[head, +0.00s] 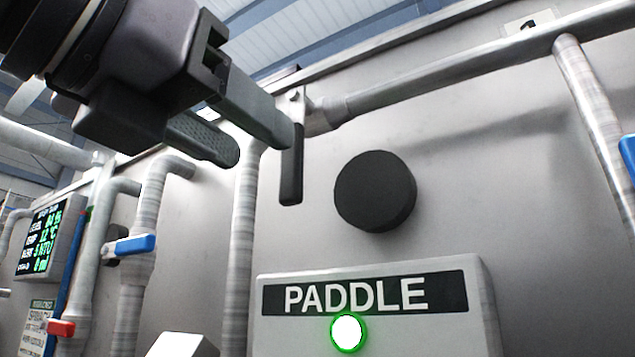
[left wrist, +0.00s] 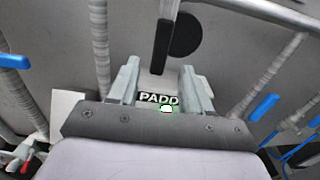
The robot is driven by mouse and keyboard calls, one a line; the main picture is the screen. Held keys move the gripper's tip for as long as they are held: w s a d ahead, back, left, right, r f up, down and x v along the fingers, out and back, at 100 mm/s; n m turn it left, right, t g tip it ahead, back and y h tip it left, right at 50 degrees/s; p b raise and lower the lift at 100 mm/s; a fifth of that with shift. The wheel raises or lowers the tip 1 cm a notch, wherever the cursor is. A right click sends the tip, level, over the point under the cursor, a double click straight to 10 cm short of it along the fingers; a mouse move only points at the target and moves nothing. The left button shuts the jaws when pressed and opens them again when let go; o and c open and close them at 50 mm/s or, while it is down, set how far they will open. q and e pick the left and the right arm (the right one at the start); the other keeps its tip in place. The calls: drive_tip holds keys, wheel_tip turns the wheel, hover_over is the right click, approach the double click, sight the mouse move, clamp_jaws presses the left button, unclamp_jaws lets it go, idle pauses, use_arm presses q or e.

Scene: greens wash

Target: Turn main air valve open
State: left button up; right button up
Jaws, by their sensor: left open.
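A black valve lever (head: 291,165) hangs straight down from a fitting on the grey pipe (head: 440,80) in the head view. It also shows in the left wrist view (left wrist: 162,45), where its lower end lies between my fingertips in the picture. My left gripper (head: 256,146) is open and empty, to the left of the lever in the head view, with one fingertip at the lever's edge. Whether it touches the lever I cannot tell. The left wrist view shows both fingers (left wrist: 159,82) spread apart. My right gripper is not in view.
A round black knob (head: 374,191) sticks out of the wall right of the lever. Below is a PADDLE box (head: 375,325) with a lit green-rimmed button (head: 348,333). Pipes with blue handles (head: 137,244) and a red handle (head: 61,328), and a display (head: 44,240), are at left.

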sight(287, 165)
use_arm(q)
drive_tip(key=shift+w+d+r, duration=0.1)
drive_tip(key=shift+w+d, duration=0.15)
drive_tip(key=shift+w, duration=0.1)
drive_tip(key=p+x, duration=0.2)
drive_tip(key=x, duration=0.3)
drive_tip(key=shift+w+d, duration=0.4)
drive_tip(key=shift+w, duration=0.1)
clamp_jaws()
